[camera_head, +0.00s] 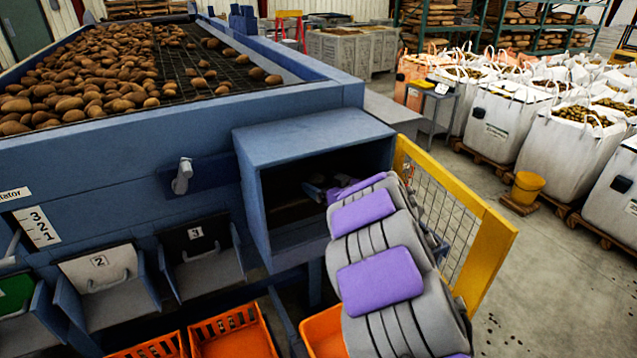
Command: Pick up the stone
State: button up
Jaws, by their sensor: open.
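My arm, with grey segments and purple pads, reaches from the lower right into the open-fronted blue box on the side of the grader (308,140). My gripper (316,192) is inside the box opening, small and in shadow, and is open. I cannot make out a stone there. The inside of the box is dark, and my arm covers its right part. Many brown potatoes (90,75) lie on the grader's top screen (225,82), and no stone can be told apart among them.
A yellow-framed mesh guard (485,250) stands close to the right of my arm. Numbered chutes (105,280) and orange crates (235,335) are below at the left.

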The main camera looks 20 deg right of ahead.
jog(key=shift+a, duration=0.35)
jog(key=c, duration=0.3)
jog(key=shift+d, duration=0.15)
jog(key=c, duration=0.9)
jog(key=shift+r, duration=0.1)
